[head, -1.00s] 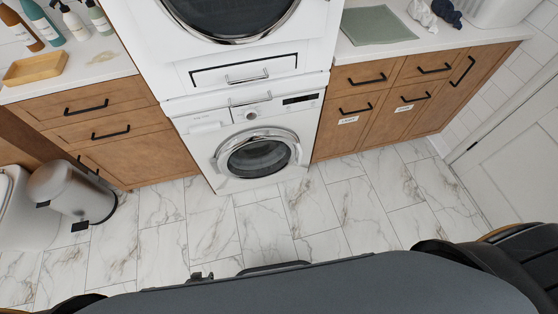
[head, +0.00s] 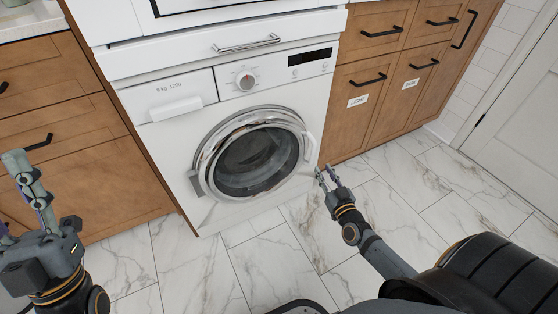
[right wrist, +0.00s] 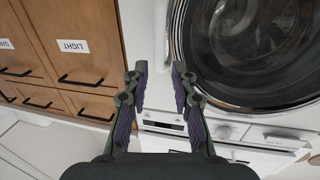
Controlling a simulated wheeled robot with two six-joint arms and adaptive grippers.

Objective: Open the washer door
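The washer (head: 160,150) is white, and its round chrome-rimmed door (head: 205,150) with dark glass looks shut. A pale curved handle (head: 309,148) is on the door's right side. My right gripper (head: 325,176) is open and empty, low and to the right of the door, close to the handle; I see no contact. In the right wrist view, the open fingers (right wrist: 160,68) point at the white washer front, with the dark door glass (right wrist: 245,45) to the right. My left gripper (head: 22,195) is at the left edge, fingers spread, holding nothing, well away from the door.
A white drawer with a bar handle (head: 246,45) is above the washer. Wooden cabinets (head: 360,115) with black handles stand on both sides. The marble-look floor (head: 440,190) in front is clear. A white room door (head: 525,130) is at the right.

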